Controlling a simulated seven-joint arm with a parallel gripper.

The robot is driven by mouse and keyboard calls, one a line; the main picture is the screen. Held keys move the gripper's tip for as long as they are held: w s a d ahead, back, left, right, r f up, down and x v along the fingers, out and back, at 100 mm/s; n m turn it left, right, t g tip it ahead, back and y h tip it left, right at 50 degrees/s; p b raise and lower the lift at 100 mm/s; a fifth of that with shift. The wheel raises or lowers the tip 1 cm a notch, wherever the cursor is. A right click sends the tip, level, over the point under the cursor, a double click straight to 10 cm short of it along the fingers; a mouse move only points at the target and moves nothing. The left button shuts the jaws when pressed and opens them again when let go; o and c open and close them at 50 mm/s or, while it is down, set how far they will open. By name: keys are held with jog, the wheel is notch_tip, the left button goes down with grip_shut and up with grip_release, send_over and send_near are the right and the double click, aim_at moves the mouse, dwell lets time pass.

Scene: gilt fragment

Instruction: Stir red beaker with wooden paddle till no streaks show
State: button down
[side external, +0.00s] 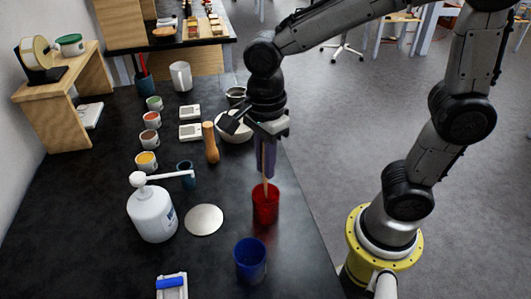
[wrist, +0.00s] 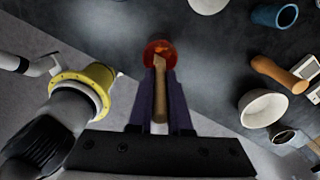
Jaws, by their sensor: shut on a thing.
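The red beaker (side external: 265,204) stands on the dark table near its right edge. In the wrist view the red beaker (wrist: 160,50) lies just beyond my fingertips, with some orange showing inside. My gripper (side external: 265,172) points down above the beaker. In the wrist view my gripper (wrist: 160,85) is shut on the wooden paddle (wrist: 160,100), held between the two purple fingers. The paddle's lower end reaches into the beaker's mouth. The side view shows a thin part of the paddle (side external: 265,188) above the rim. Whether streaks show inside is too small to tell.
A blue beaker (side external: 250,261) stands in front of the red one. A white pump bottle (side external: 152,213) and a pale round disc (side external: 204,220) are to the left. A wooden-handled tool (side external: 210,143) and a white bowl (side external: 233,128) stand behind. Several paint pots line the left.

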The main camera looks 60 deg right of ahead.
aim_at(266, 181)
jog(key=shift+f, duration=3.3)
